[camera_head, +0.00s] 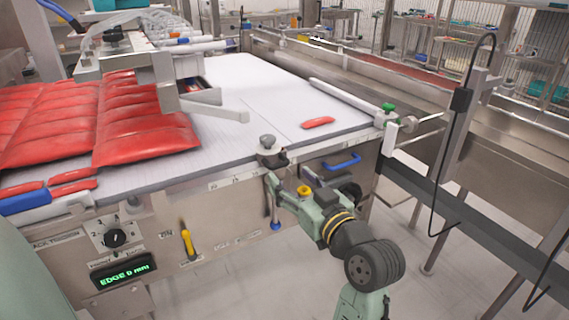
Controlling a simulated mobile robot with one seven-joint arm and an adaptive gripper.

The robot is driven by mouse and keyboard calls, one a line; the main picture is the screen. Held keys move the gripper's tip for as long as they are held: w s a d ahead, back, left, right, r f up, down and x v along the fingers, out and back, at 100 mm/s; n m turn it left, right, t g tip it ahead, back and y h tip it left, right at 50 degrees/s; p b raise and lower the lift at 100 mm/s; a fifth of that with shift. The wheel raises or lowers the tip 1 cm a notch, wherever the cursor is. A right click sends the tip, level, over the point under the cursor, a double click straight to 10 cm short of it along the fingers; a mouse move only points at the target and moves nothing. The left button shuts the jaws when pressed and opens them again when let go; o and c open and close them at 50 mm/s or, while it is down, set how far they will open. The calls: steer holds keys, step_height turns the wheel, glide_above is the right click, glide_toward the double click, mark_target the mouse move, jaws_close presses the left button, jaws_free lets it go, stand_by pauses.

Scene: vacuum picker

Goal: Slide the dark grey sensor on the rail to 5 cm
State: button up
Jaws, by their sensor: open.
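A small grey fitting with a round knob (267,148) sits at the table's front edge, above a strip with printed scale numbers (226,183). It looks like the sensor on its rail, but its exact reading is too small to tell. My gripper (288,176) is open, just below and right of this fitting, close to the table front. Its fingers appear apart from the fitting, though contact cannot be told for sure. Part of the scale is hidden behind my gripper.
Red packs (145,135) cover the table's left side. A red piece (318,123) lies on the white top. A blue handle (342,162), yellow lever (187,240), dial (114,238) and green display (124,273) are on the front. A post with a black box (462,99) stands right.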

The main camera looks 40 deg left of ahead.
mark_target(279, 166)
steer(key=p+x, duration=0.1)
steer(key=x, duration=0.5)
steer(key=shift+w+a, duration=0.1)
steer(key=shift+a, duration=0.15)
jaws_close()
stand_by(0.5)
